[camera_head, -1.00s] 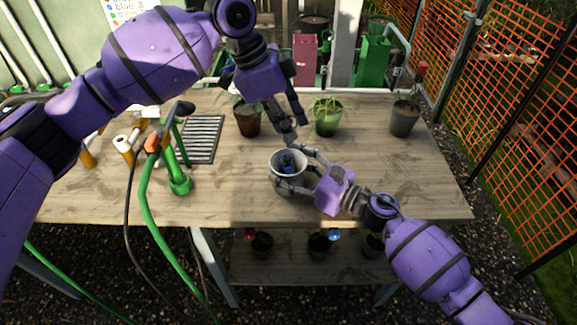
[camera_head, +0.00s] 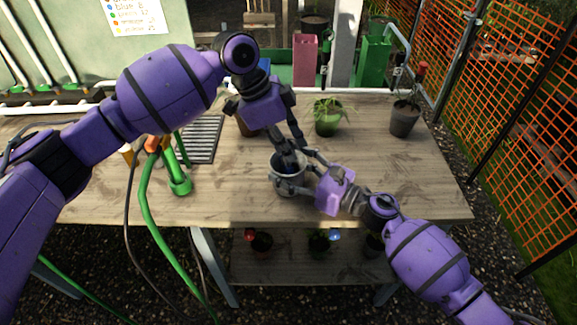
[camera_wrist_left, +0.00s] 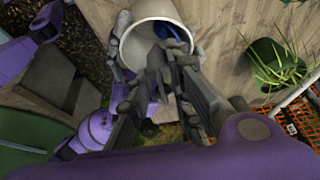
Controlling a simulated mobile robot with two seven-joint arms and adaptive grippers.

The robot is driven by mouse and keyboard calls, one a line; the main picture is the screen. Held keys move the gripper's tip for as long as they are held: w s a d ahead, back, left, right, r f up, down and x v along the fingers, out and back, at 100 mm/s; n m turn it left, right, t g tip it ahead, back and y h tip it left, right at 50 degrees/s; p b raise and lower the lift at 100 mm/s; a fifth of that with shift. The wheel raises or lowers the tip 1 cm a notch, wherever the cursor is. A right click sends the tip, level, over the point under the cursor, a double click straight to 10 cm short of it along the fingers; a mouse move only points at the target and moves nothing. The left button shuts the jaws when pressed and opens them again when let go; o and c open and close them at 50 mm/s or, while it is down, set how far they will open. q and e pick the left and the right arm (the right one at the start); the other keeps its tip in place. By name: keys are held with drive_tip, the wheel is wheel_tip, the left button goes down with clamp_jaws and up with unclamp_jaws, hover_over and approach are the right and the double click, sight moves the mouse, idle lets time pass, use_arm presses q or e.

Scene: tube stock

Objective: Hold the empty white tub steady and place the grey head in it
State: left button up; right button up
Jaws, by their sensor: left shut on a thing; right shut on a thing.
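The white tub (camera_head: 275,172) stands upright near the middle of the table. My right gripper (camera_head: 290,176) is shut on it, its fingers around the tub's side. The tub's round rim also shows in the left wrist view (camera_wrist_left: 134,48). My left gripper (camera_head: 288,150) points down from above, with its tips at the tub's mouth. It is shut on what I take to be the grey head, a small dark piece mostly hidden by the fingers. Something blue (camera_wrist_left: 172,34) shows inside the tub in the left wrist view; I cannot tell if it belongs to the head.
A green pot with a plant (camera_head: 328,122) and a dark grey pot (camera_head: 404,121) stand behind to the right. A black grate (camera_head: 201,138) and a green hose fitting (camera_head: 178,183) lie to the left. The table's front right is clear. Orange mesh (camera_head: 520,100) borders the right.

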use_arm(q)
drive_tip(key=o, duration=0.9)
drive_tip(key=v, duration=1.2)
use_arm(e)
drive_tip(key=o, duration=1.2)
